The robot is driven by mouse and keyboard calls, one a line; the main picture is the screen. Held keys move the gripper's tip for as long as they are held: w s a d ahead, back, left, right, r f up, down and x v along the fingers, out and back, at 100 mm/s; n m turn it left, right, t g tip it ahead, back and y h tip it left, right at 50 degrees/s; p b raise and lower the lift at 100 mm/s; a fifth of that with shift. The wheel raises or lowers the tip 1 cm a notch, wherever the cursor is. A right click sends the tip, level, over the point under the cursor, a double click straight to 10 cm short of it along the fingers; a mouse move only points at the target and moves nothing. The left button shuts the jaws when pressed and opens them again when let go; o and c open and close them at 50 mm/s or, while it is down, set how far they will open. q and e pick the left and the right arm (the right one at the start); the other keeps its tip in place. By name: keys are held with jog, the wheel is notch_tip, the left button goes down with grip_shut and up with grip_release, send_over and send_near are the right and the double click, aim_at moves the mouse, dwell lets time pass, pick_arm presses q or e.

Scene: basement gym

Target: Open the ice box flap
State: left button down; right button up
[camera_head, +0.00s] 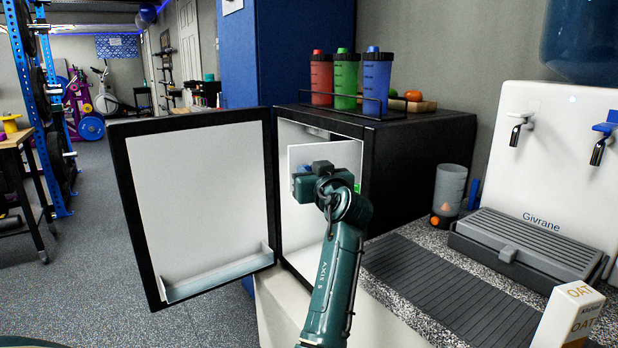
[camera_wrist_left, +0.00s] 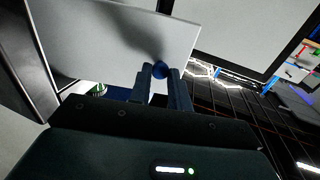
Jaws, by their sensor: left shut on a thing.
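The small fridge (camera_head: 369,165) stands with its black-framed door (camera_head: 195,190) swung wide open to the left. Inside its upper part is the white ice box flap (camera_head: 345,154), which also shows as a pale panel in the left wrist view (camera_wrist_left: 110,40). My left gripper (camera_head: 303,180) is at the flap, its fingers shut on the blue knob (camera_wrist_left: 160,69) near the flap's edge. In the wrist view the flap's lower and right edges look free. How far it stands out from the ice box is hard to tell. My right gripper is out of view.
Red (camera_head: 321,78), green (camera_head: 345,80) and blue (camera_head: 376,82) bottles stand in a rack on the fridge top. A water dispenser (camera_head: 550,170), a clear cup (camera_head: 449,190) and a carton (camera_head: 568,316) are on the counter at right. Open floor lies left of the door.

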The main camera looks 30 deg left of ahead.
pick_arm(q)
jog(key=shift+r, duration=0.1)
dwell(0.4)
jog(key=c, duration=1.3)
grip_release()
jog(key=shift+d, duration=0.1)
jog(key=b+v, duration=0.1)
jog(key=v, duration=1.2)
jog(key=shift+s, duration=0.1)
